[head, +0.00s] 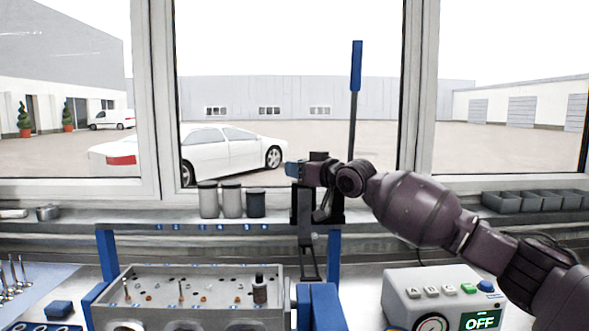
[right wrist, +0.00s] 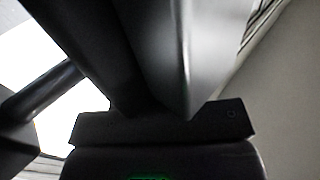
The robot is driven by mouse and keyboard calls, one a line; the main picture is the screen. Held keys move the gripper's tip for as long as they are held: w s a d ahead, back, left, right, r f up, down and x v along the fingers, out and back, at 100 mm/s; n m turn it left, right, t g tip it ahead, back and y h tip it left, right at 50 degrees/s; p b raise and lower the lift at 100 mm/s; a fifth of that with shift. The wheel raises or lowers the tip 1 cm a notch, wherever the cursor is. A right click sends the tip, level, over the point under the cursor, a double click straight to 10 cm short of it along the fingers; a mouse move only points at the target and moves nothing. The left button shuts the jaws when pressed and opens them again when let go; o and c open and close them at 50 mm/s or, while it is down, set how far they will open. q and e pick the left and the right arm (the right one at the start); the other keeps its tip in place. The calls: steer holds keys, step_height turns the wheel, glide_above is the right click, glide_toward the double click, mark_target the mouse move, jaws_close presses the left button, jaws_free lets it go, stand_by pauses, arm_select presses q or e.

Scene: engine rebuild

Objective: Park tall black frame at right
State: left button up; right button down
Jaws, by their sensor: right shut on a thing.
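The tall black frame (head: 306,205) stands upright behind the right end of the grey engine block (head: 190,302), in front of the window sill. A long lever with a blue grip (head: 356,66) rises just right of its top. My right gripper (head: 305,172) reaches in from the right and is shut on the frame's upper part; the exact contact is hard to see. In the right wrist view, dark bars of the frame (right wrist: 100,50) fill the space close to the camera. My left gripper is not in view.
A grey control box (head: 446,296) with buttons, a dial and an OFF display stands at the front right, below my right arm. Three canisters (head: 232,201) stand on the shelf left of the frame. Grey bins (head: 535,200) line the right sill. Blue posts flank the engine block.

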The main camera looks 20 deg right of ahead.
steer(key=shift+d, duration=0.15)
steer(key=c, duration=1.1)
jaws_free()
steer(key=shift+c, duration=0.2)
steer(key=o, duration=0.3)
steer(key=shift+d, duration=0.2)
steer(key=shift+a, duration=0.15)
steer(key=shift+s, duration=0.1)
steer(key=p+v, duration=0.1)
steer(key=v, duration=0.9)
steer(key=shift+s+d+r, duration=0.1)
steer(key=shift+s+d, duration=0.1)
steer(key=shift+s, duration=0.15)
